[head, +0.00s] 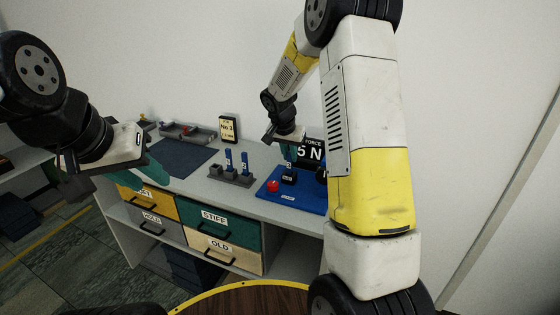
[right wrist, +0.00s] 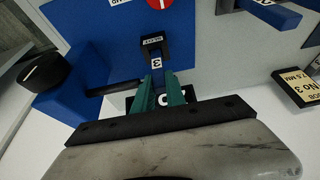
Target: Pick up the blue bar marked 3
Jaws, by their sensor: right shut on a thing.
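The blue bar marked 3 (right wrist: 156,66) shows in the right wrist view. Its far end is at a small black holder (right wrist: 154,45) on the blue base of the press. My right gripper (right wrist: 161,88) is shut on the bar with its teal fingers on both sides. In the head view my right gripper (head: 289,153) is just above the black holder (head: 289,175), and the bar is hard to make out there. My left gripper (head: 148,177) hangs at the left, near the counter's left part; its jaw opening is unclear.
A grey rack (head: 232,178) holds two upright blue bars. The press's blue base (head: 295,198) carries a red button (head: 273,186); a "5 N" force display (head: 310,150) stands behind. A "No 3" sign (head: 229,129) is at the back. Labelled drawers (head: 227,230) are below the counter.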

